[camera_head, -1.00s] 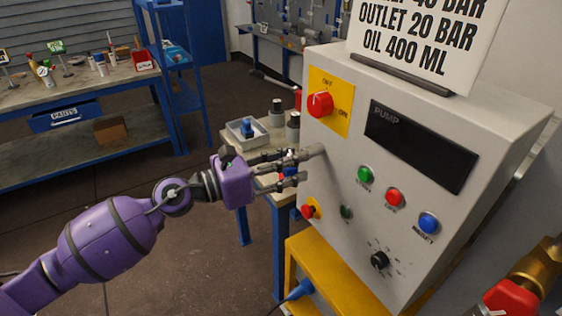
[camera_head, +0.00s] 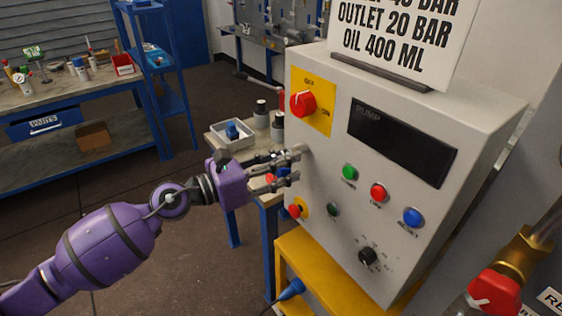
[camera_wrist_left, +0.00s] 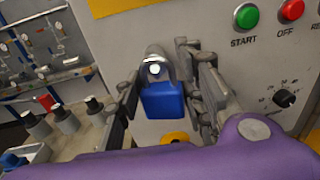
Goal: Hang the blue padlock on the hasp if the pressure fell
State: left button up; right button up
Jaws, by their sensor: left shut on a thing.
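The blue padlock (camera_wrist_left: 163,99) hangs upright between the fingers of my left gripper (camera_wrist_left: 164,82) in the left wrist view, its metal shackle upward. A bright round metal end (camera_wrist_left: 154,69) shows within the shackle; I cannot tell whether the shackle is around it or only in front of it. My left gripper (camera_head: 296,164) is shut on the padlock close to the pump cabinet's front (camera_head: 325,165) in the head view. A short grey stub (camera_head: 304,150), perhaps the hasp, is at its fingertips, partly hidden. My right gripper is not in view.
The cabinet has a red rotary switch (camera_head: 302,103), a dark blank display (camera_head: 402,142) and several buttons. A sign (camera_head: 400,40) stands on top. A yellow stand (camera_head: 325,272) is below. A small table with a white tray (camera_head: 231,134) is behind my gripper.

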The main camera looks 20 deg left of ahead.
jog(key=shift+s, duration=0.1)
pick_arm(q)
jog(key=o, duration=1.3)
jog(key=shift+s+a, duration=0.1)
jog(key=shift+s+a+f, duration=0.1)
jog(key=shift+s+a, duration=0.15)
jog(key=shift+a, duration=0.05)
jog(key=v, duration=1.1)
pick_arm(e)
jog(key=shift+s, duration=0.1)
